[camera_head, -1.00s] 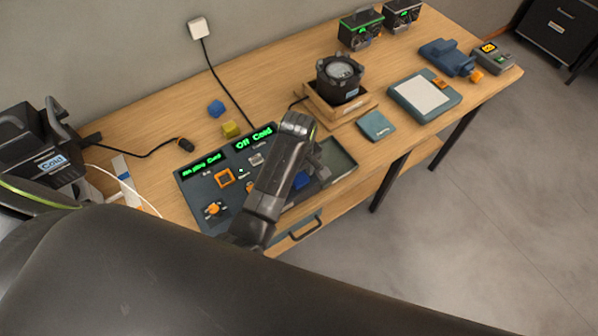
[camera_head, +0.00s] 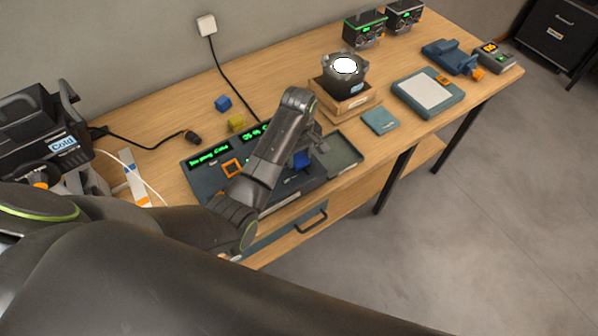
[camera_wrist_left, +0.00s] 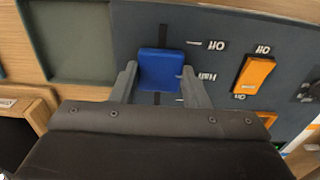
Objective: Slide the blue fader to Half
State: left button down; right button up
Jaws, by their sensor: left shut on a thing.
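The blue fader (camera_wrist_left: 160,66) sits in its slot on the dark control panel (camera_wrist_left: 215,20), its middle near the Half label (camera_wrist_left: 207,76) and a little toward the OFF label (camera_wrist_left: 207,44). My left gripper (camera_wrist_left: 159,72) is shut on the fader, one finger on each side. In the head view the blue fader (camera_head: 302,160) shows beside my left arm, which covers part of the panel. The lamp (camera_head: 345,66) on the wooden block glows white. A green display (camera_head: 255,131) on the panel is partly hidden by the arm. My right gripper is not in view.
An orange rocker switch (camera_wrist_left: 254,75) lies beside the fader on the panel. An empty tray (camera_head: 340,155) adjoins the panel. Blue (camera_head: 223,103) and yellow (camera_head: 237,123) cubes lie behind it. A drawer handle (camera_head: 312,222) is below the table's front edge.

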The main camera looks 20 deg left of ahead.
pick_arm(q)
jog(key=shift+w+a, duration=0.2)
jog(key=shift+a, duration=0.1)
jog(key=shift+w+a, duration=0.1)
jog(key=c, duration=0.8)
grip_release()
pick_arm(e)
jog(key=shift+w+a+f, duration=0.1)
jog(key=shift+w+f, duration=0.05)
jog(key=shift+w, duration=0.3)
pick_arm(q)
jog(key=shift+r, duration=0.1)
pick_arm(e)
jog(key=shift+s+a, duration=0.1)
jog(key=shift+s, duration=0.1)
